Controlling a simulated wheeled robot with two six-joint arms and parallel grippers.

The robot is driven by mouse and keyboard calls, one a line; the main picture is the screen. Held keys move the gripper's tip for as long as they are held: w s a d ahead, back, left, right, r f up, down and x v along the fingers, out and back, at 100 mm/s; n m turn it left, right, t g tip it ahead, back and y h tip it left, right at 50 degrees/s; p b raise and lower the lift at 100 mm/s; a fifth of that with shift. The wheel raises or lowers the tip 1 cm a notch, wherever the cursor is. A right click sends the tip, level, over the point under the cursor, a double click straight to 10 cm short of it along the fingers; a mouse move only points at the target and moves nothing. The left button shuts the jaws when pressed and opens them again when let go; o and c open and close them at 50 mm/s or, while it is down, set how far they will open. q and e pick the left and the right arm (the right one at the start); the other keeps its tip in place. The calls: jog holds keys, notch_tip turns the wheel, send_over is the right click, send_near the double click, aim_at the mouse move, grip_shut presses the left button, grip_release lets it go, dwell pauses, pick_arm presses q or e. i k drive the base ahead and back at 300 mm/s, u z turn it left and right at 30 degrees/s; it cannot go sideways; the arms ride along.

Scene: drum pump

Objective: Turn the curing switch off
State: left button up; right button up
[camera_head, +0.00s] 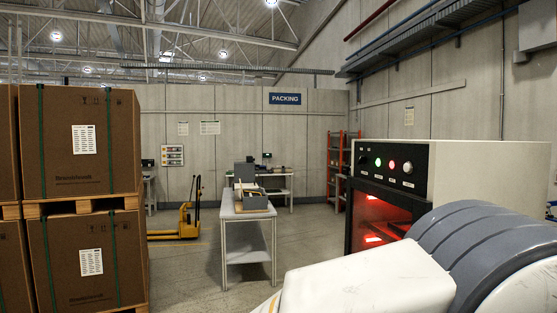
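The curing oven (480,168) stands at the right, a pale cabinet with a black front panel (390,180). On the panel are a green light (378,162), a red light (392,165) and a pale round control (408,168). A dark round knob (364,159) sits at the panel's left end. Which of these is the curing switch, and its setting, is too small to tell. The oven's window (382,218) glows red. My white and grey arm covers the lower right and hides the oven's lower part. Neither gripper is in view.
Stacked cartons (80,143) on pallets fill the left. A grey table (245,211) with equipment on it stands mid-floor, with a yellow pallet truck (187,222) behind it to the left. A red shelf rack (338,170) is at the back. Floor between cartons and table is clear.

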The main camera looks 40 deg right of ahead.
aim_at(363, 159)
jog(key=u, duration=0.2)
jog(key=i, duration=1.35)
jog(key=z, duration=0.7)
jog(key=i, duration=1.05)
jog(key=z, duration=0.9)
